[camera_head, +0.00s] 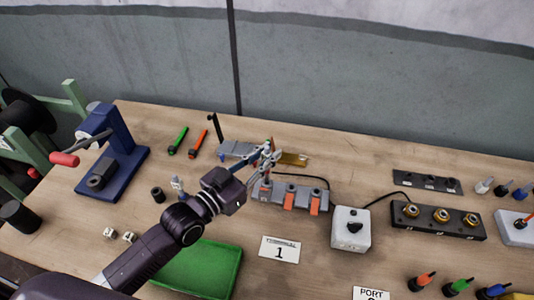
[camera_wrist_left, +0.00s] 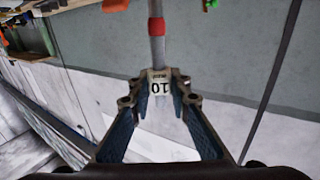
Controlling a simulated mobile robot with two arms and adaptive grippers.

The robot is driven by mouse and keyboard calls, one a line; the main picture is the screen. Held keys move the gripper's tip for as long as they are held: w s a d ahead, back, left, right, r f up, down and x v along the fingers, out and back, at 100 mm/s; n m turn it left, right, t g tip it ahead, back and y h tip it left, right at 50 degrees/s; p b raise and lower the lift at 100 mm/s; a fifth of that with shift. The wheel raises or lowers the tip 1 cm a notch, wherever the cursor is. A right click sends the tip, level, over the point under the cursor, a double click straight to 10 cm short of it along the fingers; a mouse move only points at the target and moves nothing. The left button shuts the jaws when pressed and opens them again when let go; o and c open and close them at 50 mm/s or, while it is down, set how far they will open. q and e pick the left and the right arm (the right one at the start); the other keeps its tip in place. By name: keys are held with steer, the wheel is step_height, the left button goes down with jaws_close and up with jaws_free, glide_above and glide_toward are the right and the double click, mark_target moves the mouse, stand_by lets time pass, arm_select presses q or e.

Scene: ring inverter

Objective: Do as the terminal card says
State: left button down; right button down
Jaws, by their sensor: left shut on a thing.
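The terminal card (camera_head: 279,248) lies on the bench and shows a large 1 under a small line of text. My left gripper (camera_head: 268,156) is above the back left end of a grey terminal block (camera_head: 318,196) with orange levers. In the left wrist view, the gripper (camera_wrist_left: 162,98) is shut on a grey rod (camera_wrist_left: 157,50) with a red band and a white tag (camera_wrist_left: 160,83) marked 10. I cannot tell whether the rod touches the block. My right gripper is not in view.
A grey box (camera_head: 343,240) with a black knob stands right of the block. A black strip (camera_head: 470,232) with brass fittings is further right. A green tray (camera_head: 220,283) lies in front. A second card (camera_head: 371,294) reads PORT.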

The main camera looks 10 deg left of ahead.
arm_select(q)
steer(key=shift+f+b, duration=1.35)
steer(key=shift+f, duration=0.65)
steer(key=c, duration=1.7)
jaws_free()
steer(key=shift+s+a, duration=0.1)
steer(key=v, duration=1.1)
steer(key=shift+s+a, duration=0.15)
steer(key=shift+s, duration=0.25)
